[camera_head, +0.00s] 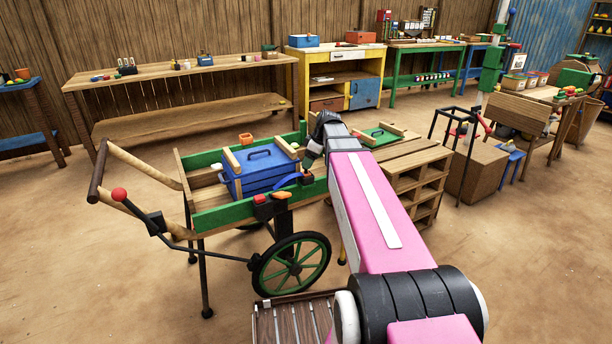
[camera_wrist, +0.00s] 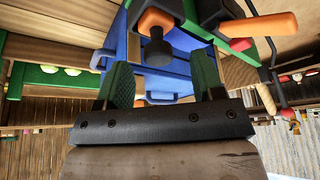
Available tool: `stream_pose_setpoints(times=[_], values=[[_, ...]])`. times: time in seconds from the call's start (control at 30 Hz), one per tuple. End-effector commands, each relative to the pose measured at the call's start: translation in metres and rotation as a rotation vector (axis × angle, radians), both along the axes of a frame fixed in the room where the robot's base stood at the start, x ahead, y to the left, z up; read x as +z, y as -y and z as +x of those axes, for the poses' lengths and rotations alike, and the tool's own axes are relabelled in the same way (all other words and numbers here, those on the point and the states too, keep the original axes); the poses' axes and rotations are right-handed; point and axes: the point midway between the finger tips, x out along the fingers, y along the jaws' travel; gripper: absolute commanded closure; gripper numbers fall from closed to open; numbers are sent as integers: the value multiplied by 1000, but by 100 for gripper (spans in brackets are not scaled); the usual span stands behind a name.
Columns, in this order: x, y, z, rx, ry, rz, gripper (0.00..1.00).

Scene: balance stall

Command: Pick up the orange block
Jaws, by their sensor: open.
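In the head view, a small orange piece (camera_head: 281,195) shows at the cart's near side, in front of the blue toolbox (camera_head: 251,181). Another orange piece (camera_head: 246,138) shows behind the toolbox. I cannot tell for sure which is the orange block.
The toolbox sits in the green-sided wooden cart (camera_head: 212,218), among upright wooden slats. A red-and-black part (camera_head: 262,199) stands at the cart's near rim. A slatted wooden stand (camera_head: 415,182) is close on the right. Open floor (camera_head: 90,250) lies left of the cart.

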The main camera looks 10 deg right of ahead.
Motion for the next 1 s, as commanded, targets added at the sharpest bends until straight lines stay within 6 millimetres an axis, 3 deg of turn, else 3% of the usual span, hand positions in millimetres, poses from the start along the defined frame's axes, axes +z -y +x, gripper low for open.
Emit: stream_pose_setpoints(times=[0.23, 0.5, 0.67, 1.0], values=[[-29, -12, 9, 1, -2, 0, 38], [-32, -13, 9, 0, -1, 0, 38], [-32, -13, 9, 0, -1, 0, 90], [-31, -13, 9, 0, -1, 0, 92]])
